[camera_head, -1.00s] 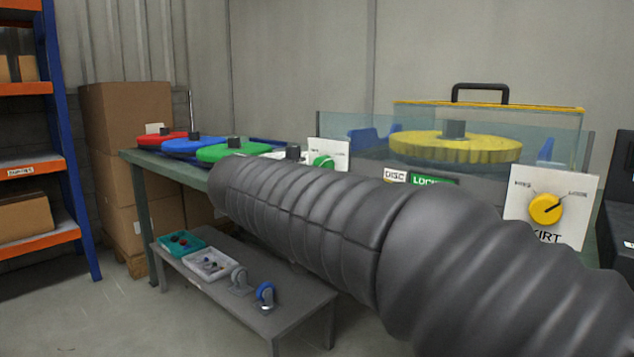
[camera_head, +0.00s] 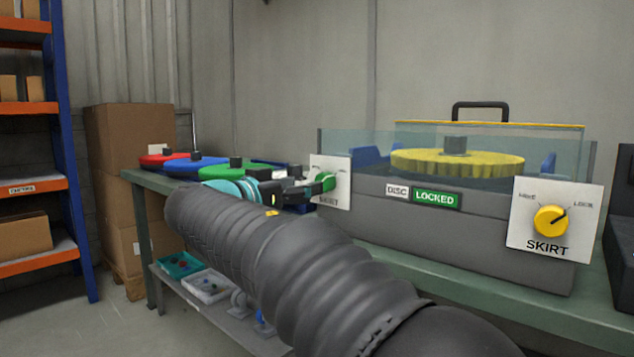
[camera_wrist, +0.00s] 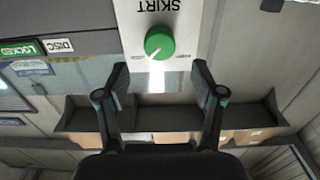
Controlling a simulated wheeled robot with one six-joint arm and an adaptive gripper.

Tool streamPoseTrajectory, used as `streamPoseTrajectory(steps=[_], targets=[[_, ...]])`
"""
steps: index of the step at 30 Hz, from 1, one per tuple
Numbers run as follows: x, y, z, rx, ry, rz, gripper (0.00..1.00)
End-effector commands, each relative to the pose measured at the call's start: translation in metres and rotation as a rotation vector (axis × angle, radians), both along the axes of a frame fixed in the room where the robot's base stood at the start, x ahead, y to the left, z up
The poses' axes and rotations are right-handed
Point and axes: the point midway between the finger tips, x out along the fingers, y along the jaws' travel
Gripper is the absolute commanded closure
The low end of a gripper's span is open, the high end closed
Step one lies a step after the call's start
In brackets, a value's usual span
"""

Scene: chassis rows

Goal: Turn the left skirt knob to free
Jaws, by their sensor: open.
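The left skirt knob is green and sits on a white SKIRT panel (camera_head: 344,186); the knob (camera_wrist: 159,43) shows clearly in the wrist view, where the panel appears upside down. Its pale pointer mark slants down-left in that view; the small labels beside it are too small to read. My gripper (camera_wrist: 160,76) is open and empty, with one finger on each side of the knob's line and the knob beyond the fingertips. In the head view my gripper (camera_head: 300,190) is close to the panel and partly covers it and the knob.
A grey housing (camera_head: 440,235) carries a DISC LOCKED sign (camera_head: 436,198) and a yellow disc (camera_head: 460,163) behind a clear guard. A yellow right skirt knob (camera_head: 551,221) points toward LOCK. Red, blue and green discs (camera_head: 228,172) lie on the bench at left.

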Motion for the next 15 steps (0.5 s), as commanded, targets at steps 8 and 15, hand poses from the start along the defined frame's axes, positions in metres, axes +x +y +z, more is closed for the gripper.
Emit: streamPoseTrajectory(steps=[8, 15], targets=[[0.033, -0.026, 0.0, 0.0, 0.0, -0.001, 0.32], [0.043, -0.033, 0.0, 0.0, 0.0, 0.0, 0.32]])
